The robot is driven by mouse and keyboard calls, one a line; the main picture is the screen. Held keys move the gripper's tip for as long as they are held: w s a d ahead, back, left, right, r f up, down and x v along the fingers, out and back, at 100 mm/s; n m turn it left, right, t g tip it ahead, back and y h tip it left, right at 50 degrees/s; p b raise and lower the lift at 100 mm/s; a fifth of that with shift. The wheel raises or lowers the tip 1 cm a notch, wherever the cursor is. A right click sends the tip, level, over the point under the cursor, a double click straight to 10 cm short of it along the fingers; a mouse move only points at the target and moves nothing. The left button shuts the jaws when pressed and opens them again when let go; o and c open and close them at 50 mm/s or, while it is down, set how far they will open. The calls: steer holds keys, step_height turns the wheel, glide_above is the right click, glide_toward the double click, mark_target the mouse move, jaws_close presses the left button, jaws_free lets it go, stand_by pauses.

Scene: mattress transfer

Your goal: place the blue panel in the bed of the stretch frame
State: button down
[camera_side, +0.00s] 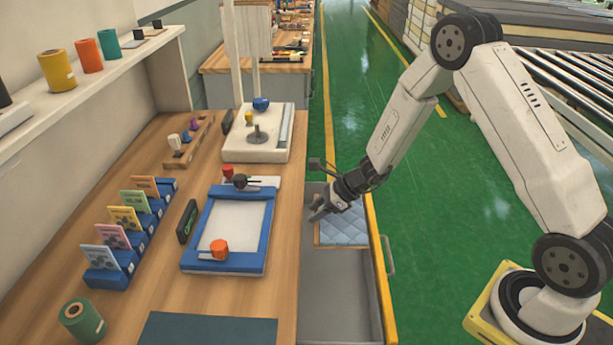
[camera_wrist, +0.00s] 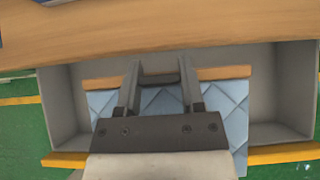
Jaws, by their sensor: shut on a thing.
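The blue panel (camera_side: 345,230) is a light blue quilted pad with wooden edging. It lies in or just above the open grey drawer beside the bench, and also shows in the wrist view (camera_wrist: 225,112). My gripper (camera_side: 318,208) is over the panel. In the wrist view my gripper (camera_wrist: 160,80) has its fingers either side of a dark bar at the panel's wooden edge, and is shut on the panel. The stretch frame (camera_side: 262,238) is a blue rectangle on the bench, left of the drawer. Its white bed is bare, with an orange knob (camera_side: 219,248) at its near end.
The grey drawer (camera_side: 335,290) has a yellow front and a handle. A white stand (camera_side: 265,145) is behind the frame, a row of card holders (camera_side: 107,278) left of it, and a dark green mat (camera_side: 205,330) in front. A shelf (camera_side: 95,70) overhangs the left side.

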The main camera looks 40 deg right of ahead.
steer(key=shift+r, duration=0.25)
stand_by(0.5)
step_height(320, 180, up, 12)
glide_above(200, 222)
steer(key=s+d, duration=0.2)
steer(key=shift+f, duration=6.45)
steer(key=shift+f, duration=0.15)
steer(key=shift+c, duration=1)
jaws_free()
